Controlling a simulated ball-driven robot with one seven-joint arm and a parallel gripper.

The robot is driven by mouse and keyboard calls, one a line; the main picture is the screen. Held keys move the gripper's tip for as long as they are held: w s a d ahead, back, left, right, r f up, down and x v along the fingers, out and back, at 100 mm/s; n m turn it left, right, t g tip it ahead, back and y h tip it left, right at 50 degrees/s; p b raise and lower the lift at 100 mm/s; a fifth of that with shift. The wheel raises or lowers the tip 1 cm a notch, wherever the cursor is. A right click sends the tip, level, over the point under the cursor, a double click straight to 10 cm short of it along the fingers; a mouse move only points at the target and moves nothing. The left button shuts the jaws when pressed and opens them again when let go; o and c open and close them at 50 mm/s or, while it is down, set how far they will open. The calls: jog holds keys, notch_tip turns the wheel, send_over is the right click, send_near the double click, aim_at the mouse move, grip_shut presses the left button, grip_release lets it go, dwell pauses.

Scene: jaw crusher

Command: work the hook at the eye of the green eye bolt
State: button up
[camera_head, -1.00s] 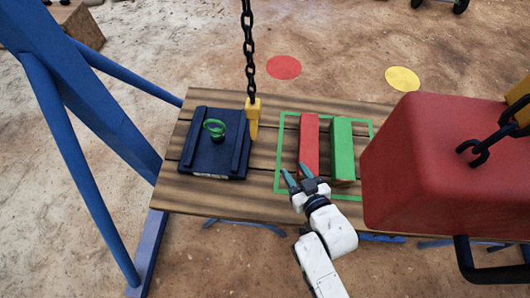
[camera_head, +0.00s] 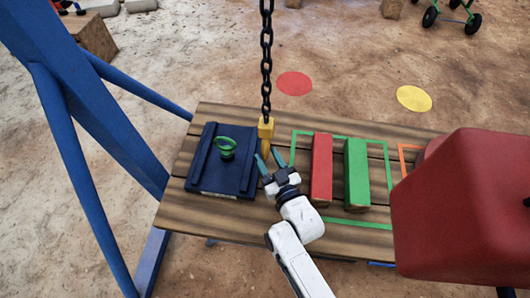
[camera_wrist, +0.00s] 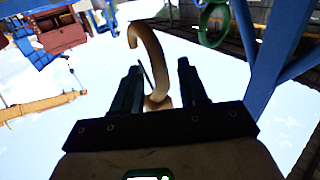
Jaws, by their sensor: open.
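The green eye bolt (camera_head: 226,147) stands up from a dark blue plate (camera_head: 228,178) on the wooden table. Its green ring also shows at the top right of the wrist view (camera_wrist: 213,24). The yellow hook (camera_head: 266,129) hangs on a black chain just right of the plate, apart from the eye. My gripper (camera_head: 269,157) is open at the hook's lower part, which its fingers partly hide. In the wrist view the curved hook (camera_wrist: 153,55) appears between the two spread fingers. I cannot tell whether they touch it.
A red bar (camera_head: 321,168) and a green bar (camera_head: 356,175) lie inside a green outline to the right of my gripper. A large red block (camera_head: 460,205) fills the right side. Blue frame legs (camera_head: 85,175) stand at the left. The chain (camera_head: 266,55) rises above the hook.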

jog(key=shift+x, duration=1.15)
grip_shut()
dwell(0.7)
